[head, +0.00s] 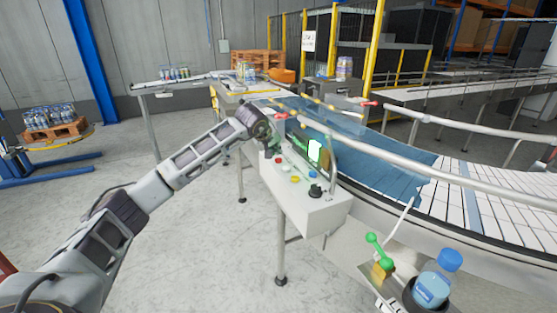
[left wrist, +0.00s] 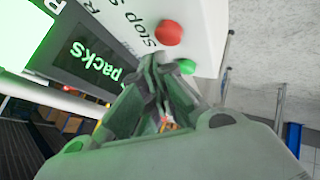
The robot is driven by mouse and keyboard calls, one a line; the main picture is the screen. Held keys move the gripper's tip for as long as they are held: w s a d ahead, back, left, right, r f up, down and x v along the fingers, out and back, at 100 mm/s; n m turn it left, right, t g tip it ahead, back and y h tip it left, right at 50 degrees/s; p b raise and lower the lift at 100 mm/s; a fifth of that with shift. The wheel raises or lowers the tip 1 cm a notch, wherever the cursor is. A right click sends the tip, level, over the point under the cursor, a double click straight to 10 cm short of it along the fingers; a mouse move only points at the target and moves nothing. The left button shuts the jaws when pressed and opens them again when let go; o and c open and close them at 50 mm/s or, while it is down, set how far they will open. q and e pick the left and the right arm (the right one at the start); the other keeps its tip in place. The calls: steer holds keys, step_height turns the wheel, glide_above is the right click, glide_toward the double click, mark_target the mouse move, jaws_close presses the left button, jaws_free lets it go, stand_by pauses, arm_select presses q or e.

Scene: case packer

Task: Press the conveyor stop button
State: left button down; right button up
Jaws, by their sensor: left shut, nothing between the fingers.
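The white control box (head: 305,205) stands beside the conveyor in the head view, with small coloured buttons and a black knob on its top. A red button (head: 285,168) is close to my left gripper (head: 271,149). In the left wrist view the red button (left wrist: 169,32) sits by printed text that includes "stop", with a green button (left wrist: 186,67) next to it. My left gripper (left wrist: 152,65) is shut and empty, its fingertips near both buttons. I cannot tell whether it touches the panel. My right gripper is not in view.
A lit screen (head: 312,150) rises behind the buttons and shows the word "packs" in the wrist view. Metal guard rails (head: 430,172) run along the conveyor (head: 470,195). A blue-capped bottle (head: 437,280) stands at the lower right. The floor left of the box is clear.

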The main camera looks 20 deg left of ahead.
arm_select(q)
steer(key=shift+f+b, duration=0.3)
steer(key=shift+f, duration=0.15)
stand_by(0.6)
steer(key=shift+f+b, duration=0.35)
steer(key=shift+f, duration=0.2)
stand_by(1.2)
steer(key=shift+r, duration=0.3)
steer(key=shift+r+p, duration=0.6)
steer(key=shift+r, duration=0.05)
stand_by(0.3)
steer(key=shift+r+p, duration=1.5)
steer(key=shift+r, duration=1.05)
steer(key=shift+s+f, duration=0.1)
steer(key=shift+f, duration=0.05)
